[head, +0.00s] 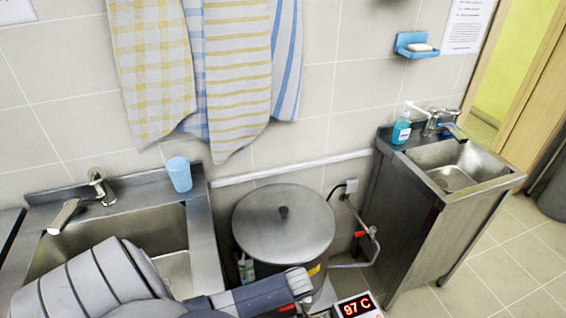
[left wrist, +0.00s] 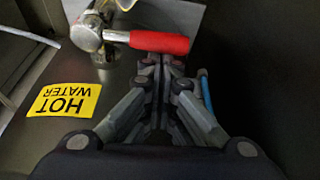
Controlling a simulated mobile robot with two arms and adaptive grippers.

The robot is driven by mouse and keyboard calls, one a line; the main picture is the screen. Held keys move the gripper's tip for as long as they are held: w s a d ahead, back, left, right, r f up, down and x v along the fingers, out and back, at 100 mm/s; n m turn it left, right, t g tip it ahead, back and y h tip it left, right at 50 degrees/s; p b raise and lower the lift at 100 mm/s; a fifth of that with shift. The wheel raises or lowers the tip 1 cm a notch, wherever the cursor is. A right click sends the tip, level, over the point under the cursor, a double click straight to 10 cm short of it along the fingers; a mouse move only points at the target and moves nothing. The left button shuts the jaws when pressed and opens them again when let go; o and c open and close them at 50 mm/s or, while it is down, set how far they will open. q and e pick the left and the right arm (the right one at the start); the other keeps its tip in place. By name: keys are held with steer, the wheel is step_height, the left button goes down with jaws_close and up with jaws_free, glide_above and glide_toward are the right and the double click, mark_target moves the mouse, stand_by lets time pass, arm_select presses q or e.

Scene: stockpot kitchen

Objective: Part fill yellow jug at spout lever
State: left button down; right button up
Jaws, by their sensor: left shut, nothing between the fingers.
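The spout lever has a red handle (left wrist: 159,42) on a metal tap body (left wrist: 88,32), near the top of the left wrist view. My left gripper (left wrist: 163,62) is shut and empty, its fingertips just below the red handle in the picture; I cannot tell whether they touch it. A yellow HOT WATER label (left wrist: 64,98) is on the dark surface to the left. In the head view my left arm crosses the bottom, but its fingertips do not show. I cannot make out the yellow jug; a small yellowish patch behind the tap is too cut off to tell. My right gripper is not in view.
A lidded metal stockpot (head: 283,226) stands between a left sink (head: 150,228) and a right sink unit (head: 410,225). A red-handled pipe valve (head: 367,232) is beside the pot. A display (head: 357,305) reads 97 C. A blue cup (head: 179,174) stands by the left sink.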

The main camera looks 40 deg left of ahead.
arm_select(q)
steer(key=shift+s+d+r+n+g+p, duration=0.15)
steer(key=shift+s+d+n+g+p, duration=0.25)
steer(key=shift+d+n+p, duration=0.4)
steer(key=shift+s+d+n, duration=0.25)
steer(key=shift+s+n, duration=0.15)
steer(key=shift+n, duration=0.6)
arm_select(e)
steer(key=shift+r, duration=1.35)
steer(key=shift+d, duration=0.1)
